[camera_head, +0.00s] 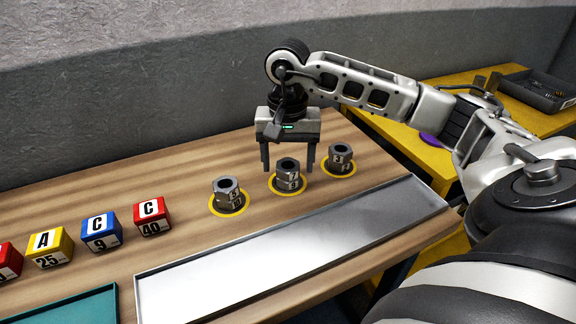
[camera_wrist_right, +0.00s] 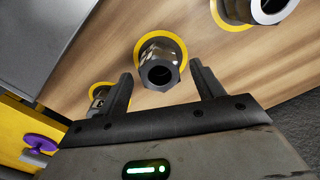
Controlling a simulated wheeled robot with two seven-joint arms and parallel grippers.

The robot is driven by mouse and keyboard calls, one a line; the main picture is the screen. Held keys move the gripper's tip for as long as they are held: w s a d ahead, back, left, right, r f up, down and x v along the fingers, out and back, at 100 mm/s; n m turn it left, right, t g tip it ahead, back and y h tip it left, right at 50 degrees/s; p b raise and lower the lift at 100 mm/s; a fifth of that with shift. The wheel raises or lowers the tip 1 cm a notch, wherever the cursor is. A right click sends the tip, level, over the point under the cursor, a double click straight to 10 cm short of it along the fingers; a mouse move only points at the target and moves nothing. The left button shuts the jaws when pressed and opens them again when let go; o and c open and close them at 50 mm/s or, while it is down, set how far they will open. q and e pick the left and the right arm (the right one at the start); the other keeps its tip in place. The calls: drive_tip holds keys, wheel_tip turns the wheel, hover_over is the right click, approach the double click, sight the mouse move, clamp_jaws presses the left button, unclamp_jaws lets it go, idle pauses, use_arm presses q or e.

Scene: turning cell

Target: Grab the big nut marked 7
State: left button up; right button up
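Three grey hex nuts stand upright on yellow rings on the wooden bench. The middle nut (camera_head: 288,180) appears to carry a 7, though its small print is hard to read. My right gripper (camera_head: 288,165) is open and points down at this nut from behind it. In the right wrist view, the middle nut (camera_wrist_right: 160,52) lies ahead of and roughly between the two spread fingers (camera_wrist_right: 164,85), with no visible contact. The left nut (camera_head: 228,193) and the right nut (camera_head: 341,158), which seems marked 3, stand on either side. My left gripper is out of view.
A shiny metal plate (camera_head: 290,250) lies in front of the nuts. Lettered cubes, such as a red one (camera_head: 152,217) and a blue one (camera_head: 101,232), stand to the left. A teal tray (camera_head: 75,306) is at front left. A grey wall (camera_head: 120,90) rises behind.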

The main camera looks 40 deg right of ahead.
drive_tip(key=c, duration=1.1)
drive_tip(key=shift+r, duration=0.1)
